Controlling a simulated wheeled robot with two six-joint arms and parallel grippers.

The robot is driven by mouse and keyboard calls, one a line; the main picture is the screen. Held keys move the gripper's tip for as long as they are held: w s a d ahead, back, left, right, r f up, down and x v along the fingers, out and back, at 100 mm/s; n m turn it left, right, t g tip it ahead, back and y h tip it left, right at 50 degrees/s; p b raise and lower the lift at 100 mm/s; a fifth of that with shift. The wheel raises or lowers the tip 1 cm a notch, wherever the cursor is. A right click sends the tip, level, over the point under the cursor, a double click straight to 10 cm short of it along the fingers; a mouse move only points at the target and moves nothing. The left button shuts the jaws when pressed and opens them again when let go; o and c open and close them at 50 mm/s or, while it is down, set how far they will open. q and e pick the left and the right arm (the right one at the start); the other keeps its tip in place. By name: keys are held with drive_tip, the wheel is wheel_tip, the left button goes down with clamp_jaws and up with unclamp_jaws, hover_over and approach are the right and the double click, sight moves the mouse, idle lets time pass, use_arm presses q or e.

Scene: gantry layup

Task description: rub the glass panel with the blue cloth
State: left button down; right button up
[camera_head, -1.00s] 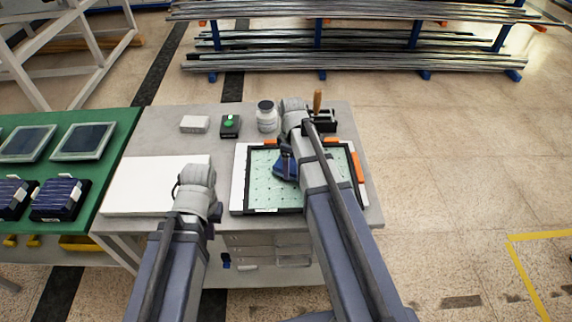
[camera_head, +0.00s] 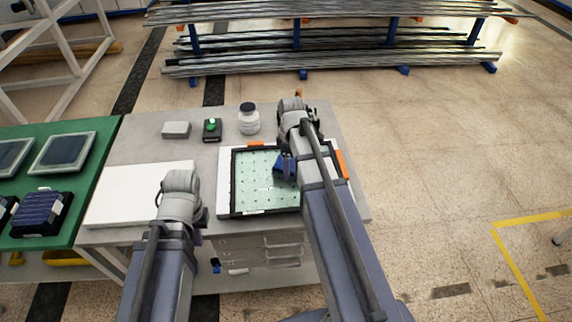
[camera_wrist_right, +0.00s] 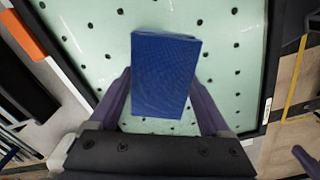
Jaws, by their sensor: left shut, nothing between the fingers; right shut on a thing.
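The glass panel (camera_head: 252,190) is pale green with dark dots and lies in a black frame on the grey bench. It also fills much of the right wrist view (camera_wrist_right: 85,30). My right gripper (camera_head: 284,166) is over the panel's right part, shut on the blue cloth (camera_wrist_right: 163,75), a folded dark-blue block. The cloth is at or just over the glass; I cannot tell whether it touches. In the head view the cloth (camera_head: 285,170) is partly hidden by my right arm, as is the panel's right side. My left gripper (camera_head: 201,214) is shut and empty near the bench's front edge, mostly hidden.
A white board (camera_head: 140,193) lies left of the panel. A grey block (camera_head: 176,130), a green-button box (camera_head: 212,130) and a white jar (camera_head: 249,120) stand behind. Orange clamps (camera_head: 342,164) sit at the frame. A green table (camera_head: 83,197) with dark panels adjoins at left.

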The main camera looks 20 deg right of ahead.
drive_tip(key=shift+d, duration=0.2)
drive_tip(key=shift+s+d, duration=0.25)
drive_tip(key=shift+d, duration=0.55)
drive_tip(key=shift+s+d, duration=0.2)
drive_tip(key=shift+d, duration=0.55)
drive_tip(key=shift+s+d, duration=0.25)
drive_tip(key=shift+d, duration=0.55)
drive_tip(key=shift+s+d, duration=0.25)
drive_tip(key=shift+d, duration=0.5)
drive_tip(key=shift+d+r+p, duration=0.1)
drive_tip(key=shift+r+p, duration=0.55)
drive_tip(key=shift+p, duration=0.05)
wheel_tip(320, 180, up, 4)
drive_tip(key=p, duration=0.4)
drive_tip(key=shift+r+p, duration=0.25)
drive_tip(key=shift+p, duration=0.05)
